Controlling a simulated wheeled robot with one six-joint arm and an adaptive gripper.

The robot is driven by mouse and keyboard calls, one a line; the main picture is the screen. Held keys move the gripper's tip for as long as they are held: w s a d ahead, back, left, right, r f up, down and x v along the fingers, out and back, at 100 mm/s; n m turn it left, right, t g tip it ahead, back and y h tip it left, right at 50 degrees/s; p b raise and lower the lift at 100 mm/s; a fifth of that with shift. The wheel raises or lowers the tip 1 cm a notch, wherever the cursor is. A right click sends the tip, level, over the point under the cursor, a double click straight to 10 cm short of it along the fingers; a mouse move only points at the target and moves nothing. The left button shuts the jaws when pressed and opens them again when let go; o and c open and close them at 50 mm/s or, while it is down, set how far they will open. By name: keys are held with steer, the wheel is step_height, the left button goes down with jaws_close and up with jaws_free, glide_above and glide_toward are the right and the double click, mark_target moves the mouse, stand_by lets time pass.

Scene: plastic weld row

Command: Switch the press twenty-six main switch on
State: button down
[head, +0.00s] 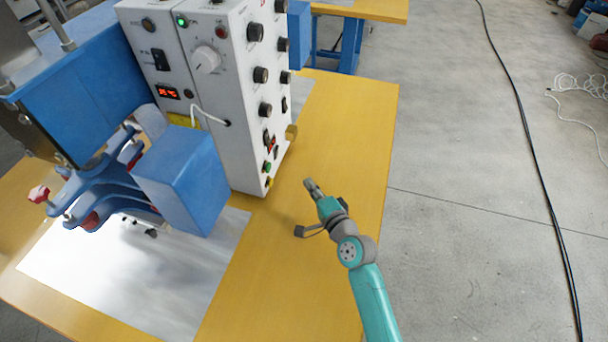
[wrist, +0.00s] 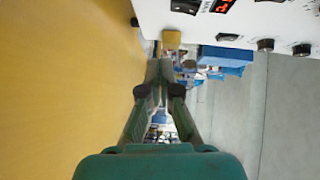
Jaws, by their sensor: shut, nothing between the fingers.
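The press is a blue machine (head: 185,175) with a white control box (head: 225,165) on a yellow table. The box's front face has a black rocker switch (head: 160,60), a red display (head: 167,92), a lit green lamp (head: 182,21) and a white dial (head: 207,60). Its side face carries black knobs and a small red-marked switch (head: 268,138). I cannot read which one is the main switch, nor its position. My gripper (head: 309,184) is shut and empty, above the table, right of the box and apart from it. In the wrist view the closed fingers (wrist: 160,68) point past the white box (wrist: 260,20).
The yellow table (head: 340,130) is clear around my gripper. Another yellow table (head: 375,9) stands behind. A black cable (head: 530,150) lies on the grey floor at right.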

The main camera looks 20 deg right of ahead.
steer(key=shift+s+d, duration=0.15)
steer(key=shift+s, duration=0.95)
steer(key=shift+f, duration=0.1)
